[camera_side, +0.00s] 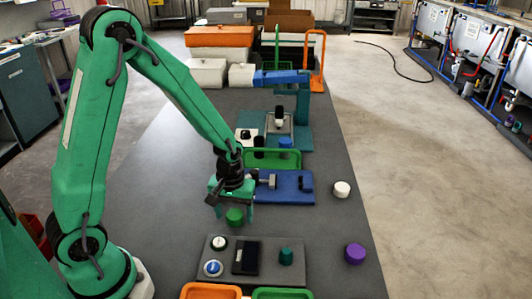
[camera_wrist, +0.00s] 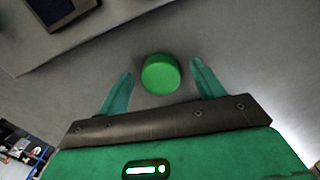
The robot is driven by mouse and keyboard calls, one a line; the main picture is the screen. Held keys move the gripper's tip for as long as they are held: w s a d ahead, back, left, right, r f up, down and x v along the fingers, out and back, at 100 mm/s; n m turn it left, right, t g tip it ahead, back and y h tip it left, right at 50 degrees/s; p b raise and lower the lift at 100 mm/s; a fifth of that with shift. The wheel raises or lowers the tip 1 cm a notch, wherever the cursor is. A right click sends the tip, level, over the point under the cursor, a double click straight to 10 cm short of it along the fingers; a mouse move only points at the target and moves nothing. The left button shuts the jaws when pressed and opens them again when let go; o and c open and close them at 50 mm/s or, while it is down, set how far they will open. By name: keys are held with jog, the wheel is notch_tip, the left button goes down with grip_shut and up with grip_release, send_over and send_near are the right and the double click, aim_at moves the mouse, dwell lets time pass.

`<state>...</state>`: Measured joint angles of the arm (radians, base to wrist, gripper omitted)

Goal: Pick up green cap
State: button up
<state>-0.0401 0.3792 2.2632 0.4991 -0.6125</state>
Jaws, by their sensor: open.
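The green cap (camera_side: 235,217) stands on the grey bench top in the side view, just below my gripper (camera_side: 222,203). In the wrist view the green cap (camera_wrist: 161,74) lies between the two teal fingers of my gripper (camera_wrist: 161,85), roughly midway. There is a gap on each side, so neither finger appears to touch it. My gripper is open and empty. I cannot tell the exact height of the fingertips above the bench.
A grey panel (camera_side: 270,281) with knobs stands in front of the cap. A purple cap (camera_side: 355,253) and a white cap (camera_side: 342,190) sit at the right. Behind are a blue fixture (camera_side: 291,190) and a green tray (camera_side: 272,153). Orange (camera_side: 210,291) and green trays (camera_side: 283,293) are at the front edge.

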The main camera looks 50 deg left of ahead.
aim_at(234, 216)
dwell(0.5)
jog(key=c, duration=1)
jog(key=shift+c, duration=0.2)
jog(key=shift+r, duration=0.75)
notch_tip(234, 216, up, 3)
jog(key=shift+d+f, duration=0.1)
jog(key=shift+d, duration=0.05)
jog(key=s+d+r, duration=0.5)
jog(key=d+r, duration=0.1)
jog(key=d, duration=0.4)
jog(key=shift+s+r, duration=0.3)
